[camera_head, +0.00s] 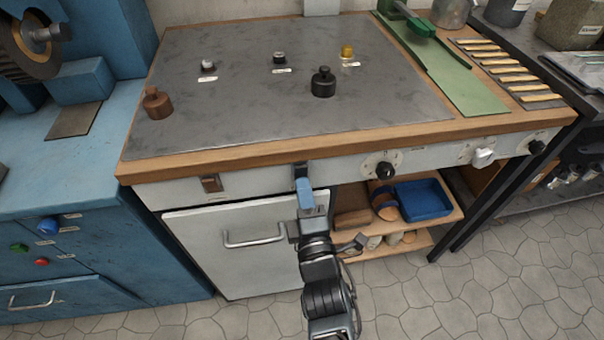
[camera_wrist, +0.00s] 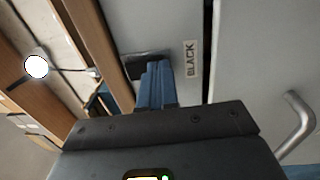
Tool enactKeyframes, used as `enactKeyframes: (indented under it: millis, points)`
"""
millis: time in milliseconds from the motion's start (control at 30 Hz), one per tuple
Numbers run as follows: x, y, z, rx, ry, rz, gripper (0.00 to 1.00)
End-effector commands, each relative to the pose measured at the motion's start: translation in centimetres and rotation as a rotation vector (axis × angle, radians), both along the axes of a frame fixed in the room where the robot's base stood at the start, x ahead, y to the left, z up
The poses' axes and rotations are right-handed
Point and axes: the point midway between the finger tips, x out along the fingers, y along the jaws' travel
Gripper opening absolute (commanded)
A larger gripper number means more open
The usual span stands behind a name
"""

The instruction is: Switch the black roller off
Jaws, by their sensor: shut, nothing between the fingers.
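The tag reading BLACK (camera_wrist: 191,59) shows on the pale panel in the wrist view. Beside it is a dark switch (camera_wrist: 137,66), partly hidden behind my fingers, so its setting cannot be told. In the head view the dark switch (camera_head: 299,170) shows just above my fingers on the bench's front panel. My gripper (camera_head: 304,186) is shut and empty, its blue fingers pointing at the switch. The fingers also show in the wrist view (camera_wrist: 157,72), at or very near the switch; contact cannot be told. A black knobbed piece (camera_head: 323,82) stands on the bench top.
A brown switch (camera_head: 211,184) sits left on the same panel, above a white cabinet door (camera_head: 238,245) with a bar handle. Dark and white knobs line the panel to the right. A brown knobbed piece (camera_head: 157,103) stands on the bench (camera_head: 240,110). A blue tray (camera_head: 422,200) sits on the shelf below.

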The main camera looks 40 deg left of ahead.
Motion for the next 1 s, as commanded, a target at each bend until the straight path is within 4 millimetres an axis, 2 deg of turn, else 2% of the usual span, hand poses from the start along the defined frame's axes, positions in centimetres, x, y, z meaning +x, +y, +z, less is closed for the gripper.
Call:
enactKeyframes:
  millis: [800,1000]
  points:
    - [-4.5,-5.3,0.1,0.000,0.000,0.000,0.00]
    - [-5.2,-6.1,0.1,0.000,0.000,0.000,0.00]
